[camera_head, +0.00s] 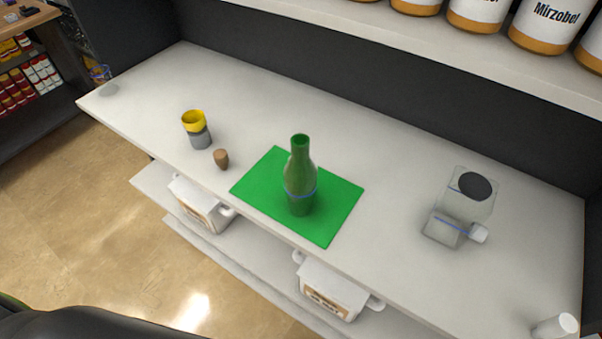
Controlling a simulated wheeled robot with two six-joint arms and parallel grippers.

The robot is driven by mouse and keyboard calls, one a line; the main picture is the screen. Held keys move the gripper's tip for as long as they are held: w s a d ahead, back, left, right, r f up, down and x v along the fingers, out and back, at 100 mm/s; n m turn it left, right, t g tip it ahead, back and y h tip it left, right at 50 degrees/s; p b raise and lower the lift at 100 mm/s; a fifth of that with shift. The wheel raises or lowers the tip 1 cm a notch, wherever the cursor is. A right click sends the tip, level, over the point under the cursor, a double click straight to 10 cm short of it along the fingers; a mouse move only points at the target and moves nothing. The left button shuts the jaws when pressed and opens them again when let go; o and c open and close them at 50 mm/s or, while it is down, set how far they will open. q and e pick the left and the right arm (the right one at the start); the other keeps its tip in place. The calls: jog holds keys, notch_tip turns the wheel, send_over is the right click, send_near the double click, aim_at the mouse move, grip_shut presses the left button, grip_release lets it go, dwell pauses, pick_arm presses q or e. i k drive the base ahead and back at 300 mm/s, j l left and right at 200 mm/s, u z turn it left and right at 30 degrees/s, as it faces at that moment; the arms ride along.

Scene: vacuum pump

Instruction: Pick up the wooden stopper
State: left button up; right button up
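The wooden stopper (221,159) is a small brown tapered piece standing on the white counter (388,264), left of the green mat. A green bottle (299,178) stands upright on the green mat (337,219), and its mouth looks open. Neither of my grippers shows in the head view. A dark rounded shape lies along the bottom left edge, and I cannot tell which part it is.
A yellow and grey cup (197,130) stands just behind and left of the stopper. A clear device with a dark round top (467,196) stands at the right. A white cylinder (554,327) is at the front right corner. A shelf with jars (480,14) overhangs the back.

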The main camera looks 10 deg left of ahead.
aim_at(220, 156)
jog(key=j+u, duration=0.45)
jog(key=j, duration=0.4)
jog(key=i+j+u, duration=0.1)
jog(key=j+u, duration=0.35)
jog(key=j, duration=0.45)
